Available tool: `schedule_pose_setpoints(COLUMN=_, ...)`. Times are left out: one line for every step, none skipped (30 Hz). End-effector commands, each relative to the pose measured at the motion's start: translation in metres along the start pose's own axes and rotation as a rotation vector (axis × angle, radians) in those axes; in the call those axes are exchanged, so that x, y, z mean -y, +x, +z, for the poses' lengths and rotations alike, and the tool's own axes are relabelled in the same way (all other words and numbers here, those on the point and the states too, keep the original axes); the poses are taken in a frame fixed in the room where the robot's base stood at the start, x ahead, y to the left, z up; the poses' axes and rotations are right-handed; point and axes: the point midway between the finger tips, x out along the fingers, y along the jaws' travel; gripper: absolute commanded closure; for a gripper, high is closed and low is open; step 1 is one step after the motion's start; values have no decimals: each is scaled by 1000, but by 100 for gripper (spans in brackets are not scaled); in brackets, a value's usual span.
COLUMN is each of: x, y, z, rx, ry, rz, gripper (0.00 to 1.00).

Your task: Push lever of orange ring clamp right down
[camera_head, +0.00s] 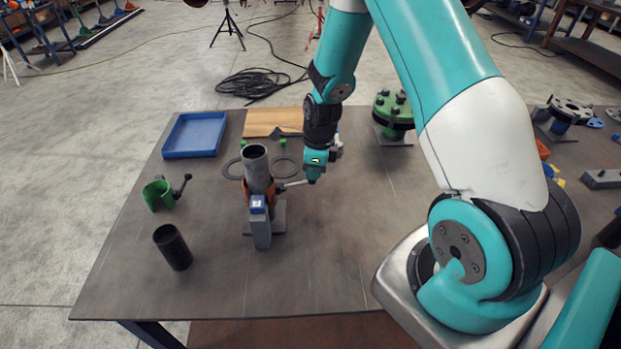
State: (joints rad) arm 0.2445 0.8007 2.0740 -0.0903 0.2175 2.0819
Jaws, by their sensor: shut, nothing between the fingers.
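The orange ring clamp (249,189) sits around an upright grey pipe (255,160) in the left middle of the table. Its lever (293,184) sticks out to the right, close to level. My gripper (313,180) points down at the lever's outer end, with its fingers shut and nothing held. Its tip looks at or just above the lever end; I cannot tell whether they touch. A grey post with a blue-marked top (259,225) stands in front and hides part of the clamp.
A blue tray (195,135), flat dark rings (285,167) and a wooden board (270,121) lie behind. A green flange (392,115) stands at the back right. The table front is clear.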

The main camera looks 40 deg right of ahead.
Motion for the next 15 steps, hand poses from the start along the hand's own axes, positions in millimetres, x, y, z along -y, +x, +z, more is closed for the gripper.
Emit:
schedule_pose_setpoints(x=0, y=10, z=-1, rx=0, ry=0, rz=1, gripper=100)
schedule_pose_setpoints(x=0, y=14, z=-1, rx=0, ry=0, rz=1, gripper=100)
schedule_pose_setpoints(x=0, y=19, z=-2, rx=0, ry=0, rz=2, gripper=100)
schedule_pose_setpoints(x=0, y=23, z=-2, rx=0, ry=0, rz=2, gripper=100)
schedule_pose_setpoints(x=0, y=27, z=-3, rx=-1, ry=0, rz=2, gripper=100)
schedule_pose_setpoints(x=0, y=24, z=-2, rx=0, ry=0, rz=1, gripper=100)
schedule_pose_setpoints(x=0, y=22, z=-2, rx=0, ry=0, rz=1, gripper=100)
schedule_pose_setpoints(x=0, y=22, z=-2, rx=0, ry=0, rz=1, gripper=100)
schedule_pose_setpoints(x=0, y=22, z=-2, rx=0, ry=0, rz=1, gripper=100)
schedule_pose_setpoints(x=0, y=22, z=-2, rx=0, ry=0, rz=1, gripper=100)
schedule_pose_setpoints(x=0, y=21, z=-3, rx=0, ry=0, rz=1, gripper=100)
schedule_pose_setpoints(x=0, y=20, z=-4, rx=0, ry=1, rz=1, gripper=100)
schedule_pose_setpoints(x=0, y=19, z=-6, rx=0, ry=2, rz=1, gripper=100)
schedule_pose_setpoints(x=0, y=17, z=-9, rx=0, ry=2, rz=1, gripper=100)
schedule_pose_setpoints(x=0, y=15, z=-13, rx=0, ry=3, rz=1, gripper=100)
